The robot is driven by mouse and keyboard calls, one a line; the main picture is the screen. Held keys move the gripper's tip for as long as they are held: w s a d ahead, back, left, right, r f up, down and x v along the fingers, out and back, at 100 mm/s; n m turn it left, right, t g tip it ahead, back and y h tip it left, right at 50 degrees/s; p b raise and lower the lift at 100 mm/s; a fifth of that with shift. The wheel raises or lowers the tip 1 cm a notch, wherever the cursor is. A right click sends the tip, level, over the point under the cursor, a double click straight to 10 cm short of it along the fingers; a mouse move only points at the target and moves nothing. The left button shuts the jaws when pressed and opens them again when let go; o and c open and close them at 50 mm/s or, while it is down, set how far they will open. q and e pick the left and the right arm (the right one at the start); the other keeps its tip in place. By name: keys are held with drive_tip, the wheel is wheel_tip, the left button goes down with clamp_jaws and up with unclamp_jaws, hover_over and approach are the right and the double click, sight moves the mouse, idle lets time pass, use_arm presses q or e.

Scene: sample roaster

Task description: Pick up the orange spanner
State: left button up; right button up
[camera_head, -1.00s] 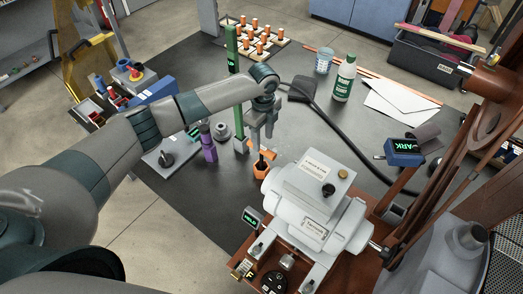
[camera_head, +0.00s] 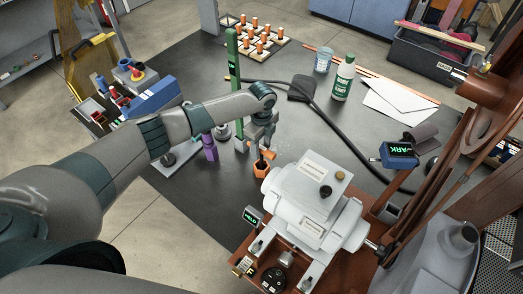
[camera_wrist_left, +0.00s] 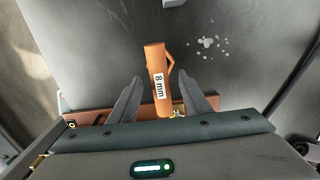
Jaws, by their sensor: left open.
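The orange spanner (camera_wrist_left: 158,80), with a white "8 mm" label, shows in the left wrist view between the two spread fingers of my left gripper (camera_wrist_left: 160,82). A gap is visible on each side of it. In the head view my left gripper (camera_head: 258,143) points down at the near part of the dark table. An orange piece (camera_head: 261,168) shows just below its fingers, beside the white machine; I take it to be the spanner, partly hidden. The gripper is open and empty. My right gripper is not in view.
The white machine (camera_head: 315,195) stands close on the right on a brown base (camera_head: 240,262). A green upright post (camera_head: 232,58) and a purple object (camera_head: 209,147) stand close on the left. A black cable (camera_head: 340,130) crosses the table. The table's middle is fairly clear.

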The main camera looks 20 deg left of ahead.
use_arm(q)
drive_tip(key=shift+f, duration=0.25)
clamp_jaws()
idle(0.3)
drive_tip(key=shift+r, duration=0.1)
wheel_tip(320, 180, up, 9)
drive_tip(key=b, duration=0.3)
drive_tip(key=shift+w, duration=0.1)
drive_tip(key=shift+r, duration=0.45)
